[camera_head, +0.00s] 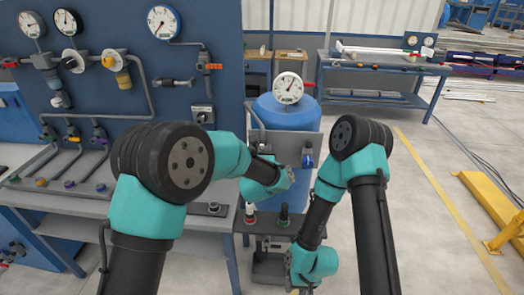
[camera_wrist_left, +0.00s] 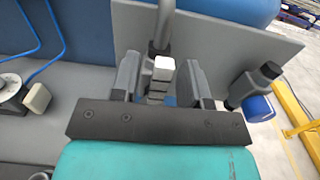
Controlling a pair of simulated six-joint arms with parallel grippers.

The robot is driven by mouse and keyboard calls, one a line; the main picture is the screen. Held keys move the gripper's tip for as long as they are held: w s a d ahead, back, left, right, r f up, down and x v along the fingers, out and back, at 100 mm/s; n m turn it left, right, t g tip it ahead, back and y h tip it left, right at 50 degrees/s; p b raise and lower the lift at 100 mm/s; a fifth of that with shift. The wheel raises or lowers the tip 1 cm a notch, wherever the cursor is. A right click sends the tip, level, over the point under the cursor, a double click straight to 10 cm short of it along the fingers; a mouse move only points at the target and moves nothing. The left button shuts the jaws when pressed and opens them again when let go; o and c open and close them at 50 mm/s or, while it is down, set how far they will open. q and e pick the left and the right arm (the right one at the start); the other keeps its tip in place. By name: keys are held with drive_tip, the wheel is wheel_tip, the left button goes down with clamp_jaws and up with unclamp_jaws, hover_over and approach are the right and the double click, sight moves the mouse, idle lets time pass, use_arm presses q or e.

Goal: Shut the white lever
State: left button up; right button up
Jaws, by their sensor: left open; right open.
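The white lever (camera_wrist_left: 164,64) shows in the left wrist view as a white-tipped block on a grey pipe fitting. It sits between the two fingers of my left gripper (camera_wrist_left: 160,82), which is open, with a gap on both sides. My right gripper (camera_head: 303,286) is low, at the bottom edge of the head view, open and away from the lever.
A blue-handled valve (camera_wrist_left: 257,106) is right of my left gripper on the grey panel (camera_wrist_left: 225,35). A gauge (camera_wrist_left: 10,88) with a pale knob (camera_wrist_left: 37,98) is at left. The blue tank (camera_head: 288,112) stands behind. Floor on the right is clear up to a yellow barrier (camera_head: 492,208).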

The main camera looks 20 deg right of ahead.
use_arm(q)
drive_tip(key=shift+c, duration=0.3)
clamp_jaws()
